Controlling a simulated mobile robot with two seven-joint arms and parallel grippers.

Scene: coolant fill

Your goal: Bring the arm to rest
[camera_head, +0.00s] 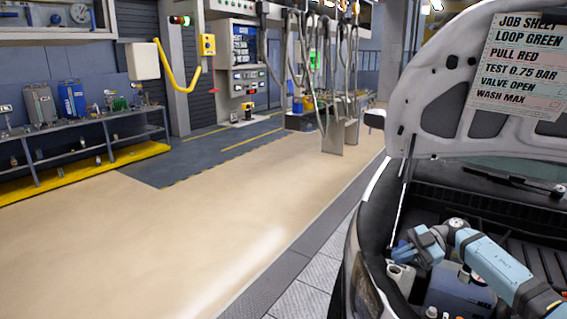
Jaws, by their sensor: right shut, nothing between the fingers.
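My right arm (492,263) is light blue and reaches in from the lower right over the open engine bay of a car. My right gripper (402,250) is at its end, shut and empty, at the left side of the bay. It is just above a pale reservoir (401,276); I cannot tell whether they touch. My left gripper is not in view.
The raised hood (440,118) carries a job sheet (523,65); a prop rod (402,200) stands left of my gripper. A dark blue box (456,290) sits below my arm. The floor (220,220) at left is clear. A bench (85,118) stands far left.

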